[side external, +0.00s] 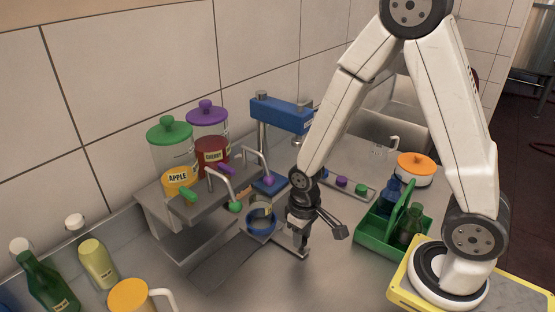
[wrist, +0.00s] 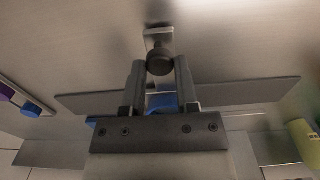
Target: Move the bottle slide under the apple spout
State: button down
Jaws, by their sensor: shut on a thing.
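The apple dispenser (side external: 176,180), with a green lid and yellow contents, stands on a metal shelf. Its bent spout (side external: 221,182) ends in a green tip. The bottle slide shows as a blue ring (side external: 260,226) with a clear vessel in it, right of and below the green tip. A metal bar runs from it toward my gripper (side external: 301,243). In the wrist view, my gripper (wrist: 160,75) has its fingers on both sides of a dark round knob (wrist: 159,62) on a metal end piece (wrist: 157,36). Part of the blue holder (wrist: 163,103) shows between the fingers.
The cherry dispenser (side external: 211,145) and its purple-tipped spout (side external: 257,160) stand beside the apple one. A blue press (side external: 281,114) is behind. A green crate (side external: 376,236) with bottles stands at right. Bottles (side external: 44,281) and an orange-lidded mug (side external: 130,296) stand front left. A dark track plate (side external: 214,276) runs front-left.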

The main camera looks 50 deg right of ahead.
jog(key=shift+a, duration=0.55)
jog(key=shift+a, duration=2.9)
jog(key=shift+a, duration=3.45)
jog(key=shift+c, duration=1.4)
grip_release()
